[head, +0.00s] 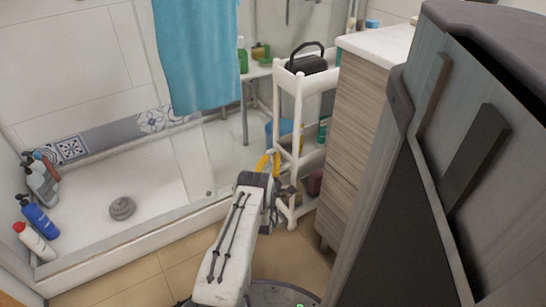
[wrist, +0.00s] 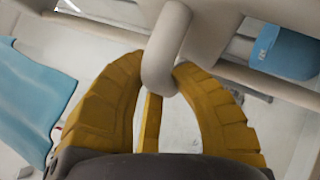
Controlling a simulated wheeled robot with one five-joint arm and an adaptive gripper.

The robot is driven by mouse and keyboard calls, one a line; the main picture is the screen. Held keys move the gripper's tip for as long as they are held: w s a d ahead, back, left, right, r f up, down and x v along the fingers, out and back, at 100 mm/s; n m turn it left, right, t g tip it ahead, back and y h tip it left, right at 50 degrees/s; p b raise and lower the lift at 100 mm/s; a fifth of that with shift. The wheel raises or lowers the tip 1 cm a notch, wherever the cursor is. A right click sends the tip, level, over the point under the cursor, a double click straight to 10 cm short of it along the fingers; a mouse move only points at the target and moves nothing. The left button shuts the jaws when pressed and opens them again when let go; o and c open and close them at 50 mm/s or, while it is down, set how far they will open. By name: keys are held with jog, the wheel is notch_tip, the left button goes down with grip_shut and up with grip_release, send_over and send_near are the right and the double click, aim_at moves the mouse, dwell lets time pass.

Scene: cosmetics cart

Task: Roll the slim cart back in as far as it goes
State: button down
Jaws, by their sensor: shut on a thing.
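The slim white cart (head: 299,88) stands between the shower side and the wood-fronted cabinet, with a black handled item (head: 307,62) in its top tray. My gripper (head: 271,160) has its yellow fingers at the cart's near side, below the top tray. In the wrist view, my gripper (wrist: 159,70) is shut on a rounded white bar (wrist: 168,35) of the cart, with a finger on each side. The cart's lower part is partly hidden by my arm.
The wood-fronted cabinet (head: 352,135) stands close on the cart's right. On the left is the shower tray (head: 150,175) with its raised edge, and a blue towel (head: 197,50) hangs there. Several bottles (head: 38,215) stand at far left. Tan floor (head: 180,257) shows in front.

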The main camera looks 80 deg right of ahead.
aim_at(275, 136)
jog(key=c, duration=0.9)
grip_release()
jog(key=shift+s, duration=0.15)
jog(key=shift+c, duration=0.2)
jog(key=shift+f, duration=0.1)
jog(key=r, duration=1)
jog(key=shift+s+d+r, duration=0.15)
jog(key=shift+d+r, duration=0.1)
jog(key=shift+r, duration=0.05)
jog(key=f, duration=0.2)
jog(key=f+y, duration=0.1)
jog(key=f, duration=0.1)
jog(key=f+y, duration=0.1)
jog(key=shift+w+d+f, duration=0.2)
jog(key=shift+d+f, duration=0.1)
jog(key=shift+f, duration=0.1)
jog(key=f+v, duration=0.2)
jog(key=v, duration=0.7)
jog(key=shift+d+y, duration=0.3)
jog(key=shift+w, duration=0.1)
